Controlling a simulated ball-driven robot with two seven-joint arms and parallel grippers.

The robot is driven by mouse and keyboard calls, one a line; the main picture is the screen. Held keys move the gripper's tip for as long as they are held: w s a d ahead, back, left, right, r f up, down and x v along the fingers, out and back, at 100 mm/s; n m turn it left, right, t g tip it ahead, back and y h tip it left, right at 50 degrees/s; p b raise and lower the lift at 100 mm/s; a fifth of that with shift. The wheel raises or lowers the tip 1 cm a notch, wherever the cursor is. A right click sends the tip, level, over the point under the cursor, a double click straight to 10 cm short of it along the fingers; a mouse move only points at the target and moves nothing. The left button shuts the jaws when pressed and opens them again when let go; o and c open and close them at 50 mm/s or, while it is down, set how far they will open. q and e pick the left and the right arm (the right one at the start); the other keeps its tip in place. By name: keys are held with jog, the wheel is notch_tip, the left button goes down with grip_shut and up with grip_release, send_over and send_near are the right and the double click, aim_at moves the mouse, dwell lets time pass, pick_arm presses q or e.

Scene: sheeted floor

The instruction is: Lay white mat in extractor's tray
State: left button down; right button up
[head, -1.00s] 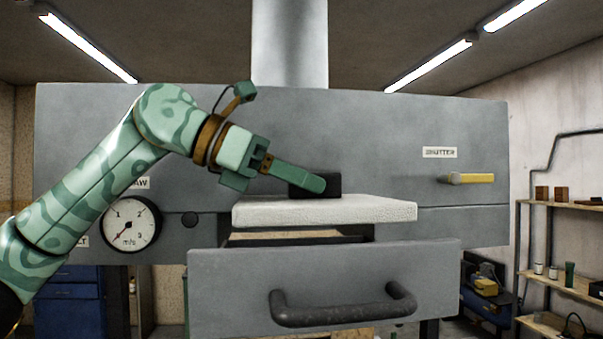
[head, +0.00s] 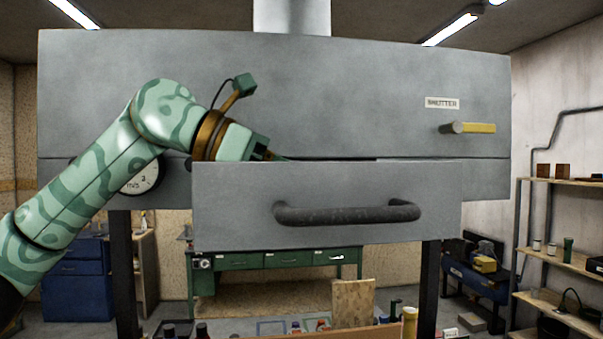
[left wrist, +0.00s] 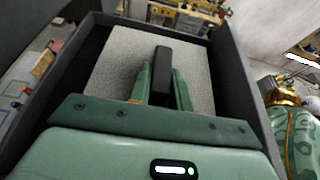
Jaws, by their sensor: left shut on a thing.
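The white mat (left wrist: 112,72) is a pale, speckled slab with a black block-shaped grip (left wrist: 162,66) on top. In the left wrist view it lies within the dark walls of the extractor's tray (left wrist: 243,85). I cannot tell whether it rests flat on the tray's floor. My left gripper (left wrist: 162,76) is shut on the black grip. In the head view the tray's grey front (head: 235,205) with its dark bar handle hides the mat and my left fingers; only the rear of the left gripper (head: 262,150) shows above it. My right gripper is not in view.
The grey extractor hood (head: 280,95) stands behind and above the pulled-out tray, with a yellow-tipped shutter lever (head: 475,128) at right. A round gauge (head: 142,178) is partly behind my left arm. Shelves (head: 570,260) stand at the far right.

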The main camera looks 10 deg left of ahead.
pick_arm(q)
jog(key=c, duration=1.2)
grip_release()
jog(key=v, duration=1.6)
jog(key=shift+s+a, duration=0.1)
jog(key=shift+a, duration=0.05)
